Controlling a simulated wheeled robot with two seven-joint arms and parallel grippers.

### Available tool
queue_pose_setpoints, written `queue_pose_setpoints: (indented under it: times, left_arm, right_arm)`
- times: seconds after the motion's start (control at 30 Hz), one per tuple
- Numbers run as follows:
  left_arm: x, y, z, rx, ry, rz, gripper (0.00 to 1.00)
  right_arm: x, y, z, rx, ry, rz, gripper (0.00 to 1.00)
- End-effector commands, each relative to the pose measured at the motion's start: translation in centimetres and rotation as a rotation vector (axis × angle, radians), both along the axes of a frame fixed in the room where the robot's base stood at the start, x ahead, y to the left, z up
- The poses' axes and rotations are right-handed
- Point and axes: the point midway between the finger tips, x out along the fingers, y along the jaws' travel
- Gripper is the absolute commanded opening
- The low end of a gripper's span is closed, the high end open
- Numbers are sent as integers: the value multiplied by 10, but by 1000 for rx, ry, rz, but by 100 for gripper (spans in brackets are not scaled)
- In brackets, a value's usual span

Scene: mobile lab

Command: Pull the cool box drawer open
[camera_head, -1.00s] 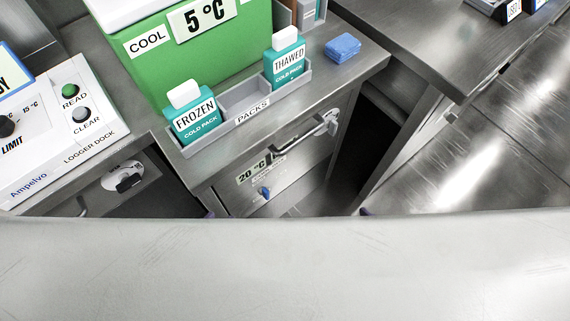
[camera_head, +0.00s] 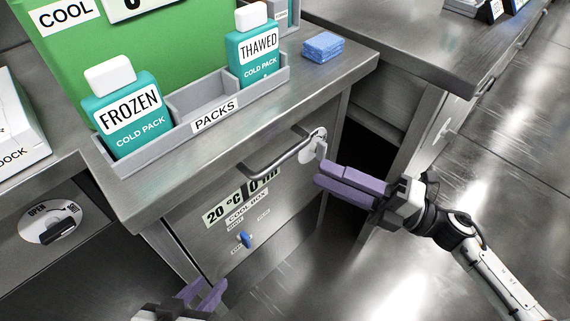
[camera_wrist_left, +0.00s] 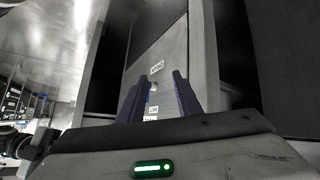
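The cool box drawer (camera_head: 285,205) is a grey metal front under the counter, and it looks shut. A bar handle (camera_head: 275,158) runs along its top, with a pale round plate and small grey lever (camera_head: 319,146) at the right end. A "20 °C 0 min" display and a blue knob (camera_head: 245,240) sit below. My right gripper (camera_head: 318,181) is just below and right of the lever, apparently apart from the handle; its finger gap is unclear. My left gripper (camera_head: 212,290) is low in front of the drawer, open and empty in the left wrist view (camera_wrist_left: 160,80).
A grey packs tray (camera_head: 185,135) on the counter above holds a frozen pack (camera_head: 125,115) and a thawed pack (camera_head: 253,45) beside a green cool box (camera_head: 120,45). Blue cloths (camera_head: 323,46) lie at right. A dial (camera_head: 52,225) is at left. Open floor (camera_head: 400,270) lies at right.

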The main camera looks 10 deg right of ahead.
Motion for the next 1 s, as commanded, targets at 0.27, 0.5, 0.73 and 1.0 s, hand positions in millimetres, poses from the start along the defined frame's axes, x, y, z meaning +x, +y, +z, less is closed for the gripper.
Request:
queue_pose_setpoints:
  times: [0.27,0.5,0.73,1.0]
  left_arm:
    - [1,-1,-1,0,4,-6,31]
    - [2,-2,-2,1,9,-10,31]
    - [2,-3,-2,1,10,-12,31]
    - [2,-3,-2,1,11,-13,31]
  right_arm:
    - [23,42,11,7,-2,0,31]
    - [41,73,17,7,2,-2,31]
    - [46,83,18,7,5,-3,31]
    - [46,83,18,7,5,-3,21]
